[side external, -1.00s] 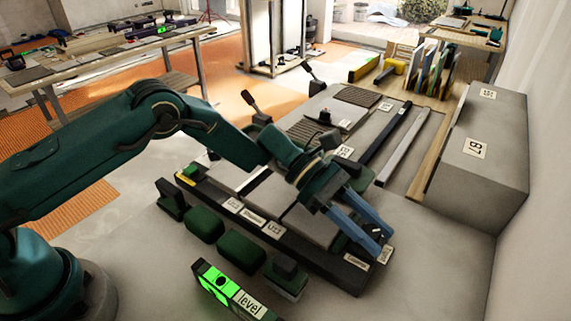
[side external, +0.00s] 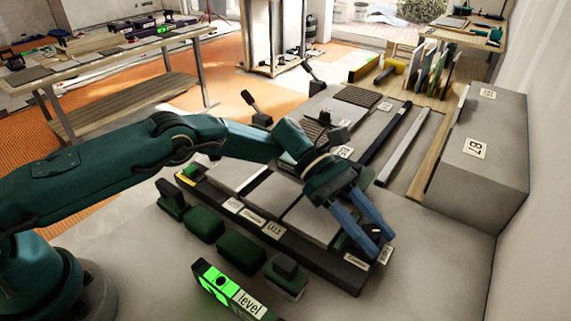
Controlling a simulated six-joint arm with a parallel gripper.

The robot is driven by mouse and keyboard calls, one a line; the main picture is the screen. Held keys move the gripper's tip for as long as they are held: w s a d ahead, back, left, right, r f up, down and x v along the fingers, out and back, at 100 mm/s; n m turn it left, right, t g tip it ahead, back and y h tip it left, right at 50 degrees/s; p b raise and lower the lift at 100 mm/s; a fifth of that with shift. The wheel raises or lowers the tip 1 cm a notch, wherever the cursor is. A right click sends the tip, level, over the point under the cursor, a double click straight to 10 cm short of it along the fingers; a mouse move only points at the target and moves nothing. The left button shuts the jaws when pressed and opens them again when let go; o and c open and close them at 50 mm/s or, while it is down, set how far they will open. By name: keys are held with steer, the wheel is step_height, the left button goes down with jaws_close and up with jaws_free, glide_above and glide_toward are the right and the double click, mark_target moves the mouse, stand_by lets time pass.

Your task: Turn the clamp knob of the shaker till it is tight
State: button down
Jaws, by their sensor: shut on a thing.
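My gripper (side external: 376,247) has two blue fingers pointing down and right at the right end of a long dark bar (side external: 315,262) with white labels. The fingers stand apart, shut on a small dark part there, which I take to be the clamp knob; the fingers largely hide it. The bar runs along the front of a bed of grey tiles (side external: 312,218). I cannot tell from this view which body is the shaker or how tight the knob is.
A bright green level (side external: 228,290) and several dark green blocks (side external: 240,251) lie in front of the bar. A large grey block (side external: 485,150) marked B7 stands at the right. Long bars (side external: 405,143) lie behind the tiles. The floor at the front right is clear.

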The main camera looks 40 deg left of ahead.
mark_target(376, 233)
steer(key=shift+w+r, duration=0.25)
stand_by(0.7)
steer(key=c, duration=0.8)
jaws_free()
steer(key=o, duration=0.3)
steer(key=shift+s+f, duration=0.1)
steer(key=shift+v, duration=2.6)
